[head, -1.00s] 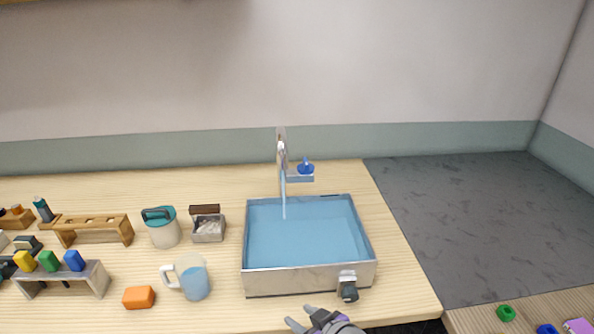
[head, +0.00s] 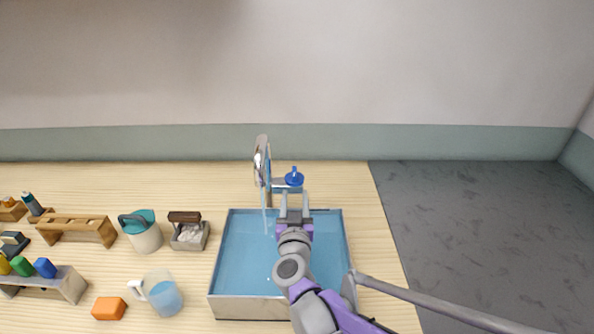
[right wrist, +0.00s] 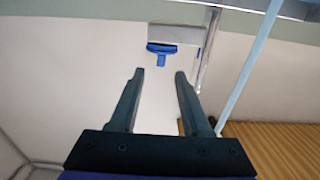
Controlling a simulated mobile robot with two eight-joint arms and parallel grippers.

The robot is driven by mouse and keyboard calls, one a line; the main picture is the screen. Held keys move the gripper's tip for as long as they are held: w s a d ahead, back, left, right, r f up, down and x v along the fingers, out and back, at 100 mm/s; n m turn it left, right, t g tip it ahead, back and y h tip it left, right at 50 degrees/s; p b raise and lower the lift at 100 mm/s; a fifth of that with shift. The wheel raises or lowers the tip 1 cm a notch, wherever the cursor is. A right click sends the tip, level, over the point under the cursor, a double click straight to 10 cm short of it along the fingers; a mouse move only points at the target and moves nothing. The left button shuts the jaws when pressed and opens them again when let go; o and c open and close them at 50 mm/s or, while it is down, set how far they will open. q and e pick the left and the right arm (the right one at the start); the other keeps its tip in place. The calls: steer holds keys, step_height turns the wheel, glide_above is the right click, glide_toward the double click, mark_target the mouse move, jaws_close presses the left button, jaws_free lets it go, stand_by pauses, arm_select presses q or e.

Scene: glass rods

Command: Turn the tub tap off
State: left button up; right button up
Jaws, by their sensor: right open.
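The tub (head: 248,308) is a metal basin filled with blue water on the wooden counter. The tap (head: 262,160) is a chrome spout behind it, with a pale stream falling into the tub. The tap's blue handle (head: 294,178) sits on a side arm to the right of the spout. It also shows in the right wrist view (right wrist: 162,50), beyond the fingertips. My right gripper (head: 294,194) is open and empty over the back of the tub, just in front of the handle; in the right wrist view (right wrist: 160,74) the fingers do not touch it. My left gripper is not in view.
A jug of blue water (head: 163,296), an orange block (head: 109,308), a teal-lidded pot (head: 142,234) and a small grey box (head: 190,234) stand left of the tub. A wooden rack (head: 75,229) is farther left. The counter right of the tap is clear.

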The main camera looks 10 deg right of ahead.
mark_target(294, 179)
steer(key=w, duration=0.3)
steer(key=w+d+p, duration=0.1)
steer(key=w, duration=0.6)
steer(key=shift+w+d+r, duration=0.1)
steer(key=shift+d, duration=0.3)
jaws_close()
